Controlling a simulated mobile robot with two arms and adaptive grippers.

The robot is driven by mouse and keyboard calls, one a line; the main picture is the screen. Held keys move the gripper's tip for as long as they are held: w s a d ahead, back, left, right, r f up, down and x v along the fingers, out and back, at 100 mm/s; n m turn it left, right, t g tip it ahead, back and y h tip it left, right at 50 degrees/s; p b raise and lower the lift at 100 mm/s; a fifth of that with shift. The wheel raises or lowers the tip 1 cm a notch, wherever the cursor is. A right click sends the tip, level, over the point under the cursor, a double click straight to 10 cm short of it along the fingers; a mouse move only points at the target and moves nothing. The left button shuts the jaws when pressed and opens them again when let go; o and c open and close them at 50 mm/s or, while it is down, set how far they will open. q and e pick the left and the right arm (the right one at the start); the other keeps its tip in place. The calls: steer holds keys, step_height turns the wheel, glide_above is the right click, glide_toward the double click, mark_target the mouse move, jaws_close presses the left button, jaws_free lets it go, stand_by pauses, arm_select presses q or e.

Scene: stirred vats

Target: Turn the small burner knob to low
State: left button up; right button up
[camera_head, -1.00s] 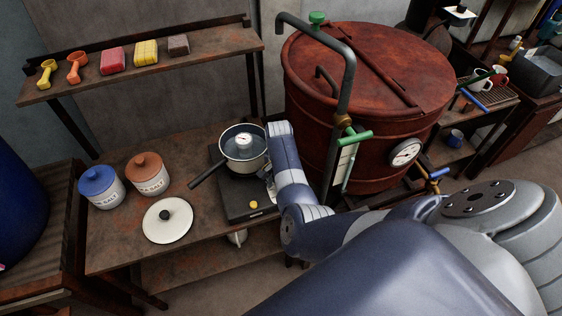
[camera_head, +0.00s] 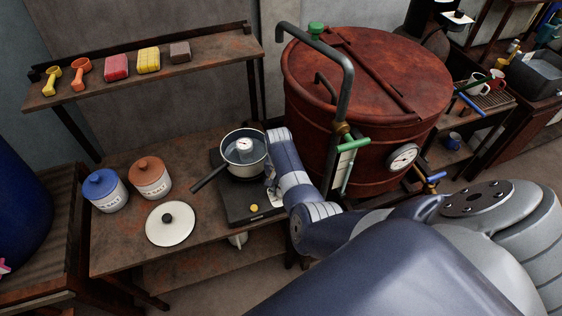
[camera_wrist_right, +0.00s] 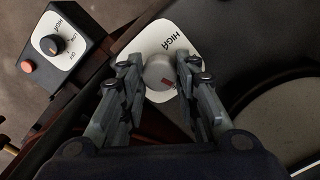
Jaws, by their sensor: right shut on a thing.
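The burner knob (camera_wrist_right: 158,72) is a round pale grey knob with a red mark, on a white label plate (camera_wrist_right: 172,40) with dark lettering. My right gripper (camera_wrist_right: 158,78) has its two fingers on either side of the knob and is shut on it. The red mark sits at the knob's lower right in the wrist view. In the head view the dark burner (camera_head: 245,205) stands on the bench, and my right arm hides most of the knob and the fingertips. My left gripper is not in view.
A rusty vat (camera_head: 360,90) with pipes stands close right of my arm.

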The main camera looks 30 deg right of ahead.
steer(key=n+p, duration=0.1)
steer(key=n, duration=0.2)
steer(key=shift+r+n+p, duration=0.1)
steer(key=shift+n+p, duration=0.2)
steer(key=shift+p, duration=0.1)
steer(key=n+p, duration=0.1)
steer(key=n, duration=0.3)
steer(key=shift+n+p, duration=0.3)
steer(key=o, duration=1.1)
steer(key=shift+c, duration=0.2)
step_height(320, 180, up, 12)
steer(key=shift+a, duration=0.2)
steer(key=shift+s, duration=0.1)
